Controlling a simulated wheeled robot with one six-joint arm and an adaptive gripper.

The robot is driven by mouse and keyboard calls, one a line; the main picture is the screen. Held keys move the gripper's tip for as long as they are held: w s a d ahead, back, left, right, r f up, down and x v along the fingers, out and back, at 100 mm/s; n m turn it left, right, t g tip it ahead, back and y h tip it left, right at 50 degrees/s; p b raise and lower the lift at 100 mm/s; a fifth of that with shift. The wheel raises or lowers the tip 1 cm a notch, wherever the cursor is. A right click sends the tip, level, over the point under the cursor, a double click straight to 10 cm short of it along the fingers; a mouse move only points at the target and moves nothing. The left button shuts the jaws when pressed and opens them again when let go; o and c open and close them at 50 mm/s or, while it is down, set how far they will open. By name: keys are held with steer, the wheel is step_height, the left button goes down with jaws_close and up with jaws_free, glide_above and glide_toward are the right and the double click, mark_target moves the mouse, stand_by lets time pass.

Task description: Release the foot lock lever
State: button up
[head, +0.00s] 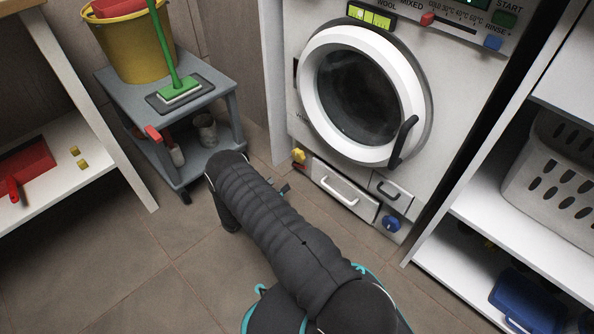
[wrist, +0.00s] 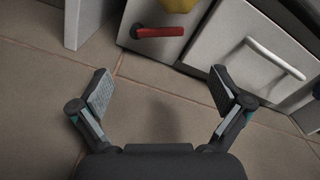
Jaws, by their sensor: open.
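A red lever (wrist: 159,32) lies roughly level on a pale panel low on the washing machine's front, at the top of the wrist view. In the head view the red lever (head: 299,166) is small, at the machine's lower left corner. A yellow knob (wrist: 176,4) sits just above it and shows in the head view too (head: 299,155). My gripper (wrist: 162,88) is open and empty over the floor, short of the lever and apart from it. In the head view my arm hides most of the gripper.
A drawer with a pale handle (head: 340,190) is right of the lever. A blue knob (head: 392,223) sits low right on the washing machine (head: 300,95). A grey trolley (head: 222,88) with a yellow bucket (head: 135,48) stands left. White shelves flank both sides. The tiled floor between is clear.

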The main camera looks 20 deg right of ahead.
mark_target(300, 165)
steer(key=x, duration=1)
steer(key=shift+b, duration=0.3)
